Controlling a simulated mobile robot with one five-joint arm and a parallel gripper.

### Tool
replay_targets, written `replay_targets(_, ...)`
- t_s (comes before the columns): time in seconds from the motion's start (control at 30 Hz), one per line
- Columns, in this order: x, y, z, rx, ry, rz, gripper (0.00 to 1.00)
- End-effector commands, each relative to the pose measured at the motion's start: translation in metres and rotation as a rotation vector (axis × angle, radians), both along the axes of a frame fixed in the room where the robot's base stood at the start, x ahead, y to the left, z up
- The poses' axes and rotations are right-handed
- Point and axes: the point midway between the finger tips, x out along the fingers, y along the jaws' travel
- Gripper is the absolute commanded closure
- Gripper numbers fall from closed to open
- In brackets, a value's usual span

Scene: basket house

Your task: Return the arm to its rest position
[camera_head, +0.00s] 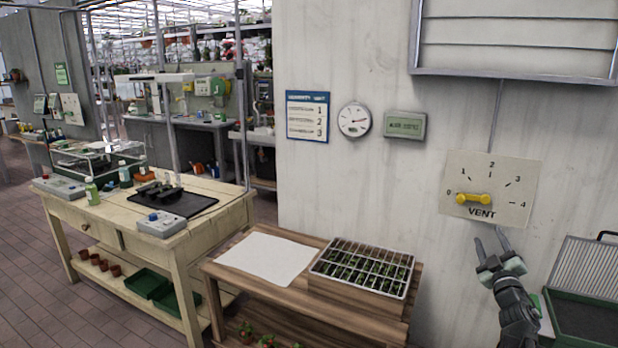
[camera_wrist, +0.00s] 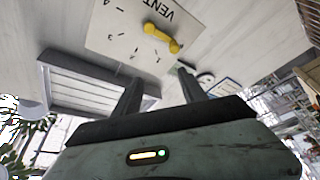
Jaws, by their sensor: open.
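My gripper (camera_head: 490,243) is at the right of the head view, raised in front of the wall just below the vent dial plate (camera_head: 515,180). Its two fingers are apart with nothing between them. The yellow vent handle (camera_head: 473,199) lies nearly level on the plate, with its left end by the 0 mark. In the wrist view the fingers (camera_wrist: 160,92) point toward the wall, and the yellow handle (camera_wrist: 160,38) shows beyond them, clear of both fingers. The picture there is turned nearly upside down.
A wooden bench (camera_head: 224,254) with a seedling tray (camera_head: 312,268) and white sheet (camera_head: 265,259) stands left of my arm. A dark green case (camera_head: 582,318) with its lid up is close on the right. A louvred vent (camera_head: 515,45) is above. Open floor (camera_head: 40,290) lies far left.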

Motion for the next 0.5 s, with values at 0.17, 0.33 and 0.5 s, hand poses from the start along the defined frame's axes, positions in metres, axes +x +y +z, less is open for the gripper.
replay_targets(0.17, 0.012, 0.026, 0.0, 0.0, 0.0, 0.037, 0.5)
replay_targets(0.33, 0.027, 0.064, 0.0, 0.0, 0.0, 0.09, 0.5)
replay_targets(0.5, 0.042, 0.115, 0.001, 0.015, -0.008, 0.158, 0.5)
